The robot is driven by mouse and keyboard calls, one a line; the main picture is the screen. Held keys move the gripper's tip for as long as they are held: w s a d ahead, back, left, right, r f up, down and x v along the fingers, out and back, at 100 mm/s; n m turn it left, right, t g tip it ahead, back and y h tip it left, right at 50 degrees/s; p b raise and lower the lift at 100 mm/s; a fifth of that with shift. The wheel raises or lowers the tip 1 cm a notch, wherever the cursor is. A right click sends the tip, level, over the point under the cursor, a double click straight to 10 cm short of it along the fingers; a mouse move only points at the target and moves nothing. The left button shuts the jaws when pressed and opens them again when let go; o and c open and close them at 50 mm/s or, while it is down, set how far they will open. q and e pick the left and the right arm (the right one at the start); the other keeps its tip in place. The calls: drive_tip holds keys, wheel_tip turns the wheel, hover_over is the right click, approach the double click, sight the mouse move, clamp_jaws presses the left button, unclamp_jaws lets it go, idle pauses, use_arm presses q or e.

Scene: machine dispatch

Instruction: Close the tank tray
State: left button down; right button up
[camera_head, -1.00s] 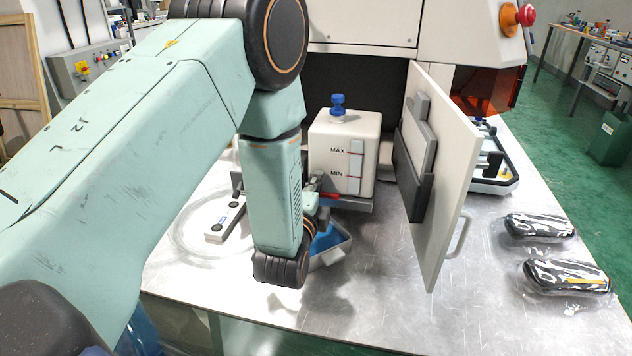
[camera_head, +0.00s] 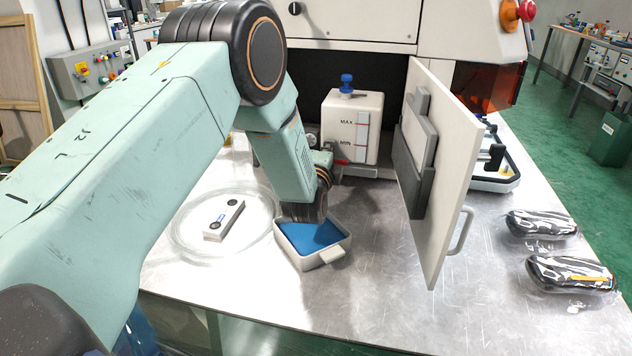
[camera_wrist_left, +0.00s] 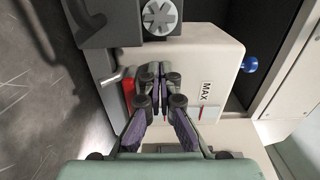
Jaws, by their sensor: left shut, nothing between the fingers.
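The white tank (camera_head: 345,118) with a blue cap and MAX/MIN marks stands upright on the grey tank tray (camera_head: 372,170), inside the dark opening of the machine. The tray's front edge shows near the opening; its rear is hidden. My left gripper (camera_head: 328,160) is at the tank's lower left front, partly hidden by my wrist. In the left wrist view its fingers (camera_wrist_left: 160,72) are shut and empty, in front of the tank's face (camera_wrist_left: 205,62) and close to it; I cannot tell if they touch. A red part (camera_wrist_left: 128,88) shows beside the fingers. My right gripper is not in view.
The white machine door (camera_head: 445,170) stands open to the right of the tank. A tub with blue inside (camera_head: 338,250) sits on the metal table below my wrist. A white bar (camera_head: 224,220) lies left, wrapped packs (camera_head: 570,275) right. The front table is clear.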

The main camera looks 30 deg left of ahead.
use_arm(q)
drive_tip(key=b+x, duration=0.5)
drive_tip(key=x, duration=0.7)
drive_tip(key=shift+f, duration=0.2)
drive_tip(key=shift+w, duration=0.2)
drive_tip(key=shift+r, duration=0.4)
drive_tip(key=shift+r, duration=0.15)
